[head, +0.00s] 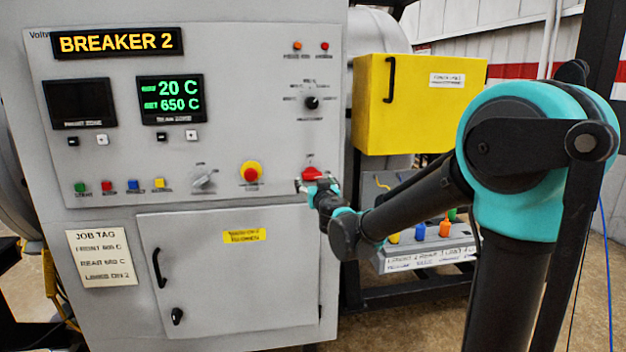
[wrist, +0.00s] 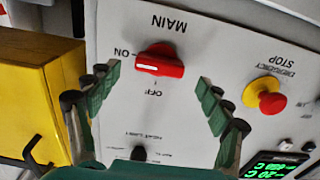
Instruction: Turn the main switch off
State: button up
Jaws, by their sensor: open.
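The main switch is a red rotary knob (wrist: 160,63) on the grey panel, under the label MAIN, which appears upside down in the wrist view. Its bar lies nearly level in that view, with a white mark at the end by the ON label; the OFF label sits below it in the picture. In the head view the red switch (head: 312,173) shows at the panel's lower right, just above my gripper (head: 320,190). In the wrist view my gripper (wrist: 160,92) is open, with its green fingers apart on either side of the knob. No contact is visible.
A red emergency stop button on a yellow base (head: 250,172) is left of the switch. A yellow box (head: 420,105) stands at the right, above a tray with coloured plugs (head: 425,250). The cabinet door (head: 230,270) below has a black handle (head: 159,268).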

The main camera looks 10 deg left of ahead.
aim_at(313, 177)
jog(key=shift+x, duration=1.85)
jog(key=shift+c, duration=0.3)
jog(key=c, duration=1.1)
